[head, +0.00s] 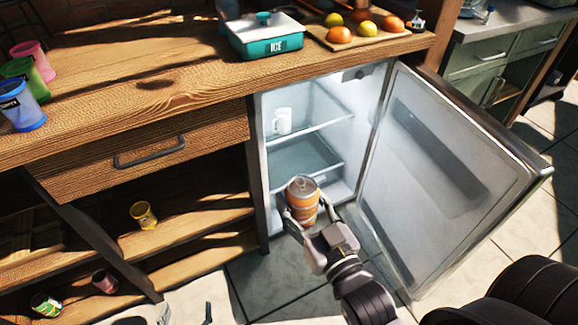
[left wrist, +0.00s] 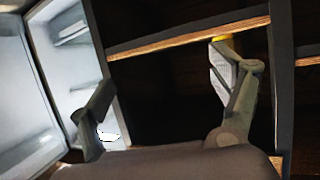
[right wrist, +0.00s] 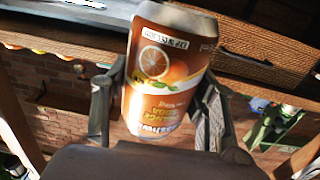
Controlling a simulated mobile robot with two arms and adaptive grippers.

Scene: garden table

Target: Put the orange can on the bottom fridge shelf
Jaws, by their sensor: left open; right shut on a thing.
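The orange can (head: 303,203) is upright between the fingers of my right gripper (head: 303,218), at the fridge's open front near its bottom. My right gripper is shut on it; in the right wrist view the can (right wrist: 165,80) fills the space between both fingers. The fridge (head: 318,125) stands open, with glass shelves and a lit interior. Its bottom shelf (head: 338,192) shows partly behind the can. My left gripper (head: 186,315) is at the bottom edge of the head view, open and empty; in the left wrist view its fingers (left wrist: 165,110) are spread apart.
The fridge door (head: 450,180) is swung open to the right of my right arm. A white mug (head: 282,121) stands on an upper shelf. A teal ice box (head: 265,38) and fruit sit on the counter.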

